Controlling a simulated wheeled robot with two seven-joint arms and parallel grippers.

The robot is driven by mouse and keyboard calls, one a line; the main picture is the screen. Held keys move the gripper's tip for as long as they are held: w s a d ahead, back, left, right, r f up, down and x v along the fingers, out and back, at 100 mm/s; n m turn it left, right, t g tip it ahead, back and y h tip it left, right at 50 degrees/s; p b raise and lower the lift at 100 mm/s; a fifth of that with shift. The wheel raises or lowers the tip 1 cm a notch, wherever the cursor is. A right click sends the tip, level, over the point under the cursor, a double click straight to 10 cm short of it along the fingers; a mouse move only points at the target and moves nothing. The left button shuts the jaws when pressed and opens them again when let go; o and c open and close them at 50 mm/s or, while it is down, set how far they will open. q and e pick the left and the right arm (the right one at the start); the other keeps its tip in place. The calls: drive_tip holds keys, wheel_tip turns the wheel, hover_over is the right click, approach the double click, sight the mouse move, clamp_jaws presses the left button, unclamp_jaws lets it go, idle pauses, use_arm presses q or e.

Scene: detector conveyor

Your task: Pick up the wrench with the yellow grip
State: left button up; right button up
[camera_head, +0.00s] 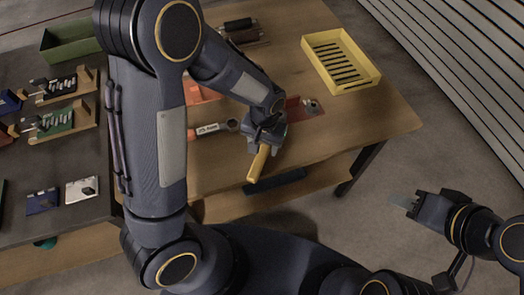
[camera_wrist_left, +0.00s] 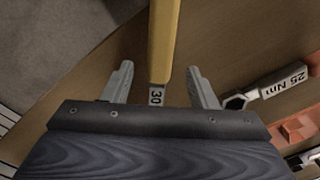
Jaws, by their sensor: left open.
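The wrench with the yellow grip (camera_head: 259,163) lies on the wooden table near its front edge. In the left wrist view its yellow grip (camera_wrist_left: 163,42) runs up from between the fingers, with a pale section marked "30" below it. My left gripper (camera_head: 267,135) is over the wrench's far part and hides it in the head view. Its two fingers (camera_wrist_left: 160,85) are open, one on each side of the wrench, with gaps showing. My right gripper (camera_head: 404,201) is off the table at the lower right; its jaw state is unclear.
A second wrench marked "25 Nm" (camera_head: 212,129) lies left of my left gripper, and also shows in the left wrist view (camera_wrist_left: 275,84). An orange-red part (camera_head: 203,92) and a red plate (camera_head: 305,108) lie nearby. A yellow tray (camera_head: 358,82) stands at the back right.

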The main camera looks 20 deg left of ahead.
sight(263, 150)
use_arm(q)
wheel_tip(263, 150, down, 4)
drive_tip(key=shift+r, duration=0.15)
drive_tip(key=shift+w, duration=0.1)
clamp_jaws()
